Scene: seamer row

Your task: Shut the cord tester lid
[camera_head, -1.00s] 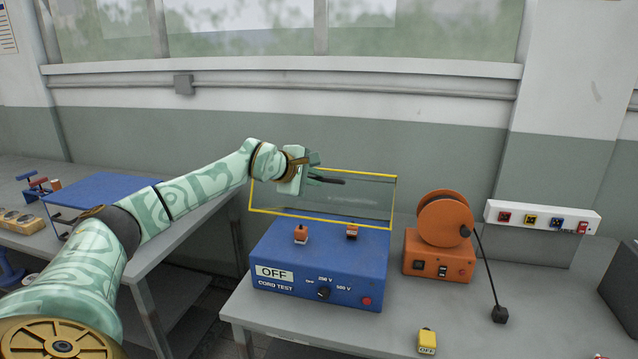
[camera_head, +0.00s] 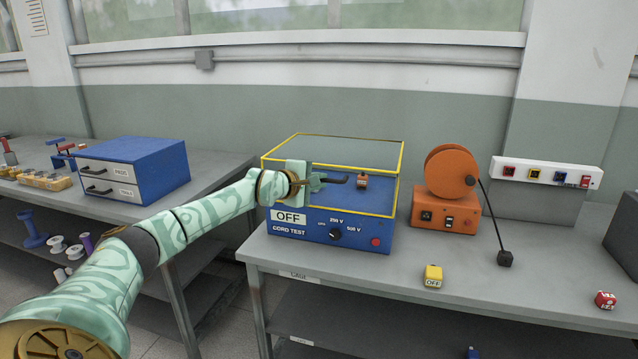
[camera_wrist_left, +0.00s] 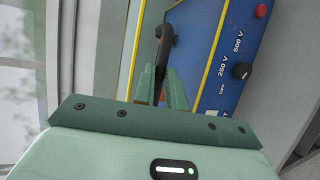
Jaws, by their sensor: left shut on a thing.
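The blue cord tester (camera_head: 350,238) stands on the grey bench, with an OFF plate, a dial and a red button on its front. Its clear, yellow-edged lid (camera_head: 399,175) is down over its top. The lid's lower front edge lies along the top of the front panel; I cannot tell if a small gap remains. An orange plug piece (camera_head: 362,181) shows through it. My left gripper (camera_head: 325,182) is at the lid's front, shut on a dark handle, which shows between its fingers in the left wrist view (camera_wrist_left: 165,45). My right gripper is not in view.
An orange reel unit (camera_head: 446,213) stands right of the tester, with a black plug (camera_head: 504,258) on its cord. A yellow OFF block (camera_head: 433,275) and a red block (camera_head: 605,299) lie nearer the front. A blue drawer box (camera_head: 150,170) is on the left bench.

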